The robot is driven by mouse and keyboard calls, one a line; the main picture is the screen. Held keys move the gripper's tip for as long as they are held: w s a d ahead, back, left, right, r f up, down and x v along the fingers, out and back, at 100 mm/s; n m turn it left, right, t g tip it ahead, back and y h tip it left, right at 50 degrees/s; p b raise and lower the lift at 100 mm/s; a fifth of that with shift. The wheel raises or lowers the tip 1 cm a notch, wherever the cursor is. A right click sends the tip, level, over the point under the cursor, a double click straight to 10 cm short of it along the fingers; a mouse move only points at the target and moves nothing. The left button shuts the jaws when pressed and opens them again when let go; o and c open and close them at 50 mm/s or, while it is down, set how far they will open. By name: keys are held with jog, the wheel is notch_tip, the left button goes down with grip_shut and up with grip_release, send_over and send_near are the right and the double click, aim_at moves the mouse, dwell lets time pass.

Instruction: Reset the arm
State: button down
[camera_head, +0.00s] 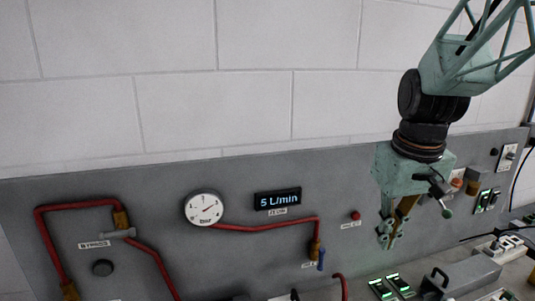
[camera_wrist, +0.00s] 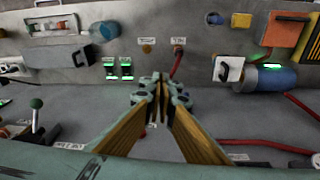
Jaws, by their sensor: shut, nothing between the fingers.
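My gripper (camera_head: 390,238) hangs from the teal arm at the right of the head view, in front of the grey panel (camera_head: 150,215). It points down and is shut and empty. In the wrist view, my gripper (camera_wrist: 161,82) shows its two fingers together in the middle, over the grey console surface (camera_wrist: 60,110). They appear apart from the switches and hoses around them. Part of the panel behind the gripper is hidden in the head view.
The panel carries a round gauge (camera_head: 204,208), a "5 L/min" display (camera_head: 278,199) and red pipes (camera_head: 265,226). Green-lit switches (camera_head: 391,286) sit below the gripper. The wrist view shows a green-knobbed lever (camera_wrist: 36,104) and a blue cylinder (camera_wrist: 272,78). The wall area above the panel is clear.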

jog(key=s+a+r+t+b, duration=0.1)
jog(key=s+a+b, duration=0.1)
jog(key=s, duration=1.1)
jog(key=s+a+r+m+b, duration=0.1)
jog(key=s+a+b, duration=0.2)
jog(key=s, duration=1)
jog(key=shift+a+r+t, duration=0.15)
jog(key=shift+a+t, duration=0.25)
jog(key=shift+a, duration=0.2)
jog(key=shift+w, duration=0.1)
